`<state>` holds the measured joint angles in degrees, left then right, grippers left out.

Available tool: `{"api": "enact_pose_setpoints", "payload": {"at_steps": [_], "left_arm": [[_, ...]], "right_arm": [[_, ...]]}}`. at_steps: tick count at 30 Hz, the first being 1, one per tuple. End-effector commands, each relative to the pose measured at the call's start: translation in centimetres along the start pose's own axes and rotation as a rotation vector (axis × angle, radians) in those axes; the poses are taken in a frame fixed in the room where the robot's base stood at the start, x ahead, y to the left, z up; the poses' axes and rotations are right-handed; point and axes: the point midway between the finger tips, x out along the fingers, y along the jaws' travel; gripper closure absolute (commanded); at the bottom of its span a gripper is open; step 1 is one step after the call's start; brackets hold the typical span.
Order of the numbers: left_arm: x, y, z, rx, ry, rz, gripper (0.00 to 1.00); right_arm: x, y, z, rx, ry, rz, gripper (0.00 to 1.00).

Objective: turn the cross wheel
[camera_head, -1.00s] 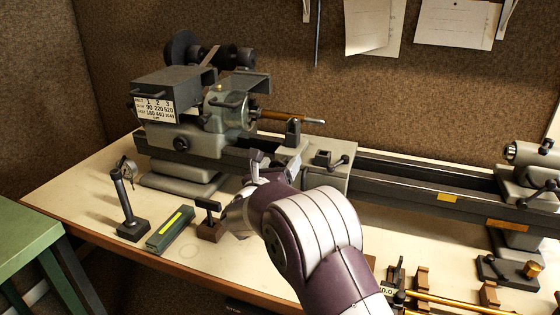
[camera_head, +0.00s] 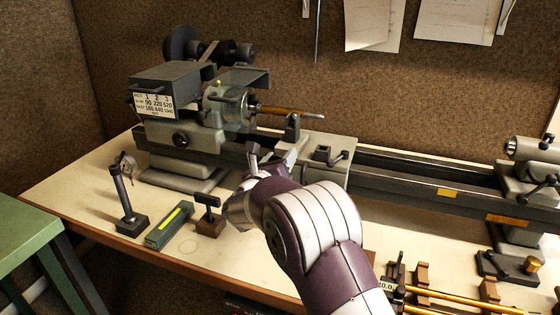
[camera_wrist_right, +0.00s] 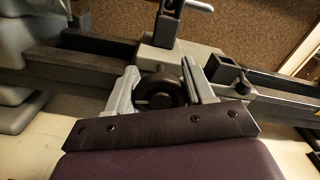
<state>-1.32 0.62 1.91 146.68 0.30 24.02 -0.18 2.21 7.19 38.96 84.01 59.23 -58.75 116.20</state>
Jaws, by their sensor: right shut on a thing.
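The cross wheel (camera_wrist_right: 160,91) is a dark round handwheel on the front of the lathe's carriage. In the right wrist view it sits between the two grey fingers of my right gripper (camera_wrist_right: 160,80), which is shut on it. In the head view my right gripper (camera_head: 262,160) is at the front of the carriage (camera_head: 322,172), and the wheel is hidden behind it. My left gripper is not in view.
The headstock (camera_head: 180,135) stands left of the carriage and the tailstock (camera_head: 528,170) far right. A T-handled tool (camera_head: 209,220), a green box (camera_head: 168,228) and a gauge stand (camera_head: 128,200) are on the bench in front. Brass rods (camera_head: 450,297) lie front right.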

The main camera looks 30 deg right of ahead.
Motion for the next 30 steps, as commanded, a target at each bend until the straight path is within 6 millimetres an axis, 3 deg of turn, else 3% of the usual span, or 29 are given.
{"api": "enact_pose_setpoints", "payload": {"at_steps": [14, 30], "left_arm": [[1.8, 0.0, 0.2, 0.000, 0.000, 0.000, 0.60], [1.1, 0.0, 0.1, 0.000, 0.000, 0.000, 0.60]], "right_arm": [[0.0, 0.2, -0.1, -0.418, -0.001, -0.001, 0.78], [0.0, 0.3, 0.0, -0.934, -0.001, 0.000, 0.78]]}}
